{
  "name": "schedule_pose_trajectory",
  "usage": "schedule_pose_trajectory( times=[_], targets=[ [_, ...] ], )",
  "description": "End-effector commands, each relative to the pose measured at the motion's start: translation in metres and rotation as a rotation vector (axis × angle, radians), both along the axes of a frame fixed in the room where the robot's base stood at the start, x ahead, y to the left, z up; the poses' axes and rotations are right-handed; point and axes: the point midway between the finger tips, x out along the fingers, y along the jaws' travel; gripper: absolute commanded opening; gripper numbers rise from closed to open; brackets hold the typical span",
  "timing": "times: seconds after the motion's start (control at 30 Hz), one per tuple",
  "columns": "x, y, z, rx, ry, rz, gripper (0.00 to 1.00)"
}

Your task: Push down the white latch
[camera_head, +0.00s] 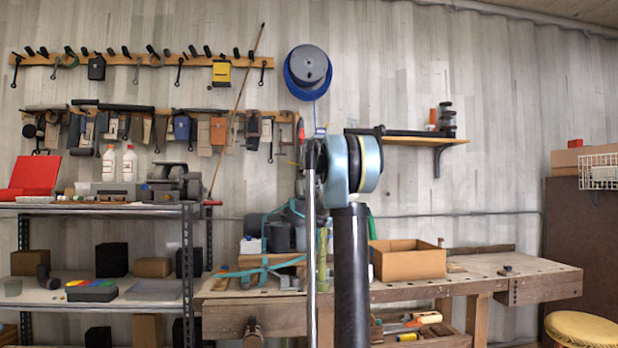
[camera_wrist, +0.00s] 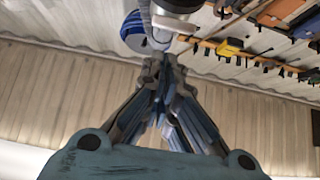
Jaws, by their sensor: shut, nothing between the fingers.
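I cannot make out a white latch in either view. My gripper (camera_wrist: 162,72) points away from the wrist camera, and its fingers come together at the tips with nothing between them. It is shut and empty, up in the air with the plank wall behind it. In the head view my own arm rises through the middle of the picture and hides part of the bench and wall; I cannot pick out the fingers there.
A workbench (camera_head: 540,280) carries an open cardboard box (camera_head: 408,262). A metal shelf unit (camera_head: 187,260) stands at left. Tool racks (camera_head: 140,60) and a blue cable reel (camera_head: 308,70) hang on the wall. A yellow stool (camera_head: 582,328) stands at right.

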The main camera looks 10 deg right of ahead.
Motion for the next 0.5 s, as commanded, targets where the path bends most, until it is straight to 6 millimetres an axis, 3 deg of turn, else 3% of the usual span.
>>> schedule_pose_trajectory(
  times=[0.13,0.5],
  targets=[
    [-0.015,0.005,0.009,0.000,0.000,0.004,0.00],
    [-0.062,0.005,-0.038,0.000,0.000,0.001,0.00]
  ],
)
